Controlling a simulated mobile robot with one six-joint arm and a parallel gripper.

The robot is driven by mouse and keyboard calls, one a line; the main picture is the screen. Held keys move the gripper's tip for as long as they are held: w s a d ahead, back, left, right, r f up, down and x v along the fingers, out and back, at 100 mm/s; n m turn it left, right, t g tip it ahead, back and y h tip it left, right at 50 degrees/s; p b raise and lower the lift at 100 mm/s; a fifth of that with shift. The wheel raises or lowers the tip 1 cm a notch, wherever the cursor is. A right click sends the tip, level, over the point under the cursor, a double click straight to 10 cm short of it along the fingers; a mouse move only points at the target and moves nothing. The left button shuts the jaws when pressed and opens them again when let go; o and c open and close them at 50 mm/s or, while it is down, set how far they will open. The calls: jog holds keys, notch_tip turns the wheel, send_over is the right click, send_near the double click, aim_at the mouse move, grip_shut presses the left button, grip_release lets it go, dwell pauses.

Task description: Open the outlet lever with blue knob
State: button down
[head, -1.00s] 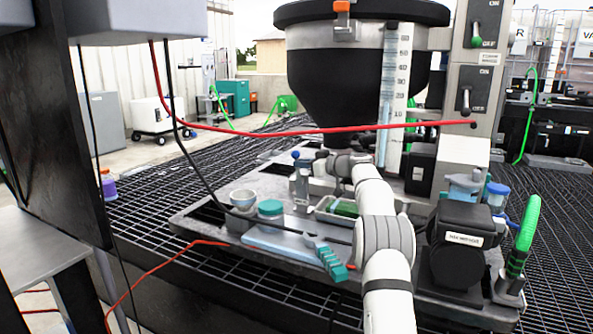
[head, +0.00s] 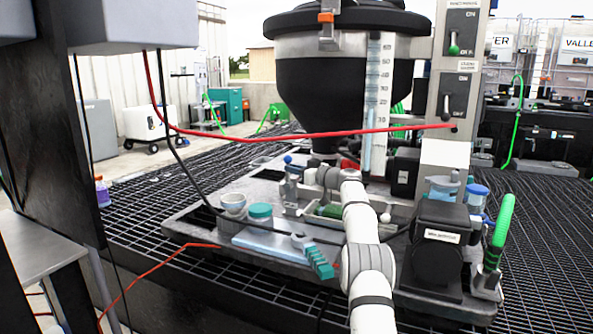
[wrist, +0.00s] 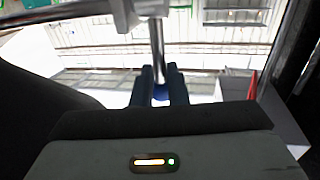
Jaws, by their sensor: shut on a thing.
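In the wrist view, a blue knob (wrist: 160,92) at the end of a shiny metal rod sits between the two dark fingers of my gripper (wrist: 160,72). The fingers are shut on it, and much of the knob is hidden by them. The rod runs up the picture from the fingers to a pale fitting. In the head view, a small blue knob (head: 288,159) shows on a grey metal fitting left of my arm's end, below the black hopper (head: 345,85). My fingers are not clear there, and I cannot tell whether this is the held knob.
A red hose (head: 300,135) hangs across in front of the hopper. A teal-lidded jar (head: 260,211), a bowl (head: 233,199) and a teal-handled tool (head: 320,262) are on the bench left of my arm. A black box (head: 438,245) and a green-handled lever (head: 503,220) stand right.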

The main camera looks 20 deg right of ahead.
jog(key=c, duration=1.4)
grip_release()
jog(key=shift+c, duration=0.2)
jog(key=shift+s, duration=0.1)
jog(key=b+v, duration=0.1)
jog(key=v, duration=0.6)
jog(key=shift+s+d, duration=0.3)
jog(key=s+a+r+m+g+h+p, duration=0.2)
jog(key=s+a+r+g+p, duration=0.2)
jog(key=s+a+r+p, duration=0.45)
jog(key=s+a+r+m+g+h+p, duration=0.1)
jog(key=s+a+r+m+g+p, duration=0.1)
jog(key=s+a+r+g+p, duration=0.55)
jog(key=s+a+r+m+h+p, duration=0.1)
jog(key=s+h+p, duration=0.3)
jog(key=s+p, duration=0.5)
jog(key=s+a+r+m+h+p, duration=0.2)
jog(key=s+p, duration=0.7)
jog(key=s, duration=2)
jog(key=shift+s+a+h, duration=0.3)
jog(key=shift+a+h, duration=0.05)
jog(key=shift+h, duration=0.65)
